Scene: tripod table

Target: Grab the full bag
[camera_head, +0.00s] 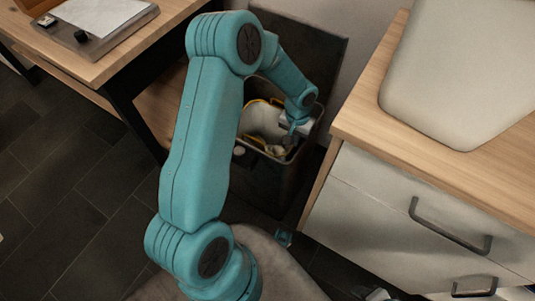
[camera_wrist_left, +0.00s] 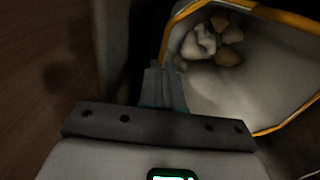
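The full bag (camera_head: 262,119) is white with a yellow-orange rim and sits inside a dark bin (camera_head: 262,184). Its open mouth shows in the left wrist view (camera_wrist_left: 245,85), with several pale and brownish lumps (camera_wrist_left: 212,40) inside. My left gripper (camera_head: 292,128) reaches down to the right side of the bag's mouth. In the left wrist view its fingers (camera_wrist_left: 165,70) are close together, and the bag's rim runs in at their tips. They look shut on the rim; the exact contact is dark. Part of my right gripper (camera_head: 377,294) seems to show at the bottom edge, too cut off to read.
The bin stands between a wooden desk (camera_head: 150,35) at the left and a drawer cabinet (camera_head: 390,205) with a wooden top at the right. The bin's dark lid (camera_head: 320,42) stands raised behind. Dark floor tiles (camera_head: 70,190) are clear at the left.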

